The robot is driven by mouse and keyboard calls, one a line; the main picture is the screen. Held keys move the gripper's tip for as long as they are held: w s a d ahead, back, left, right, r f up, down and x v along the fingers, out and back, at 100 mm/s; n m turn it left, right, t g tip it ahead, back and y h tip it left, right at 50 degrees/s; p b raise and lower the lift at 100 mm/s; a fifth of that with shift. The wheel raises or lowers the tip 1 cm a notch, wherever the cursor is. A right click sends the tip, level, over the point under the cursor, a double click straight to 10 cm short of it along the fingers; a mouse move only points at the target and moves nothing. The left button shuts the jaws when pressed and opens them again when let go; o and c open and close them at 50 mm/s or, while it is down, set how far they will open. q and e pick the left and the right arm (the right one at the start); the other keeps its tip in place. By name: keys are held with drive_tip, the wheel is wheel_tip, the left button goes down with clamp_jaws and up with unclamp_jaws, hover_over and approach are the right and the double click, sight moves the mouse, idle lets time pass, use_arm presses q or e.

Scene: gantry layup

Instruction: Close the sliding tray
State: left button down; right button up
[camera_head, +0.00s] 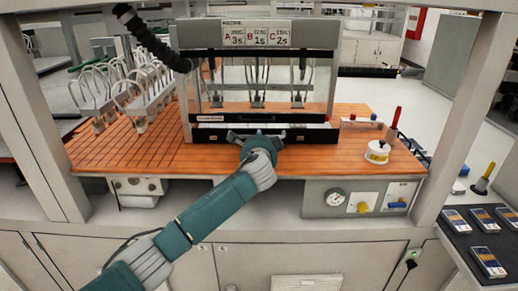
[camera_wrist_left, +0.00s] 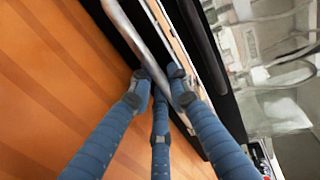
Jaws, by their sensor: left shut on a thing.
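The sliding tray (camera_head: 315,135) shows as a long black front low on the machine, above the orange slatted table. In the wrist view, its black front (camera_wrist_left: 112,32) carries a curved metal handle (camera_wrist_left: 128,32). A narrow light strip shows between this front and the machine's dark frame. My left gripper (camera_head: 257,134) is at the middle of the tray front. In the wrist view, its blue fingers (camera_wrist_left: 163,88) are shut around the handle. The fingers hide part of the handle. How far the tray stands out is hard to tell. My right gripper is out of view.
The machine (camera_head: 262,85) has a clear front window and labels A, B and C. A rack of white hooks (camera_head: 130,90) stands left. A white round container (camera_head: 378,151) and a red-handled tool (camera_head: 393,122) stand right. The left part of the slatted table (camera_head: 125,155) is clear.

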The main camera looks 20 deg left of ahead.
use_arm(q)
drive_tip(key=shift+r, duration=0.3)
drive_tip(key=c, duration=1.8)
unclamp_jaws()
drive_tip(key=shift+w, duration=0.1)
drive_tip(key=shift+o, duration=0.4)
drive_tip(key=shift+w+f, duration=0.2)
drive_tip(key=shift+f, duration=0.05)
drive_tip(key=shift+s, duration=0.15)
drive_tip(key=v, duration=1.2)
